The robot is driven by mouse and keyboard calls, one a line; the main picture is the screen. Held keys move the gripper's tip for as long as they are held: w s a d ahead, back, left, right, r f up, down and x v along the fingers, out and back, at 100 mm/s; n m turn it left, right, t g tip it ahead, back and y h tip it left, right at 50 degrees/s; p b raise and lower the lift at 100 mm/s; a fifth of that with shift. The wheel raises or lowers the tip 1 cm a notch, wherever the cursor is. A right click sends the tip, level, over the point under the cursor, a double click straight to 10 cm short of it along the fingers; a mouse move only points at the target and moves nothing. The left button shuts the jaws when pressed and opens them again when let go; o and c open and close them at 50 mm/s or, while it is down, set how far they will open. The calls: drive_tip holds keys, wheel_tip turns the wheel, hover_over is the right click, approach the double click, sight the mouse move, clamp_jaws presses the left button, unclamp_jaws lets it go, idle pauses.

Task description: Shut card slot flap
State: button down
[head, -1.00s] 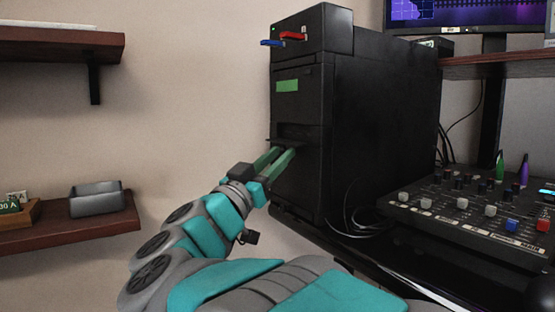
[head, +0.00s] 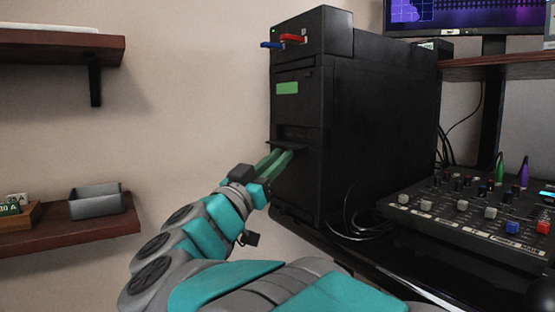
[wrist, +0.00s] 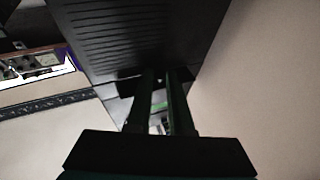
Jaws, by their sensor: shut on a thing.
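The tall black cabinet (head: 300,105) has a dark card slot (head: 295,132) in its front, below a green label (head: 287,88). The card slot flap (head: 297,145) is a thin black ledge sticking out at the slot's lower edge, so it stands open. My gripper (head: 283,154) reaches up to it from the lower left. Its green fingers meet the flap's edge from below and are shut on it, though the contact is small and dark. In the wrist view my gripper (wrist: 162,75) ends at a dark edge, with a narrow gap between the fingers.
A red lever (head: 292,38) and a blue lever (head: 271,44) stick out near the cabinet's top. A knob console (head: 480,215) and loose cables (head: 360,222) lie at the right. A shelf (head: 80,230) with a grey tray (head: 97,202) is at the left.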

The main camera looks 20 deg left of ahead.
sight(287, 142)
drive_tip(key=shift+r, duration=0.1)
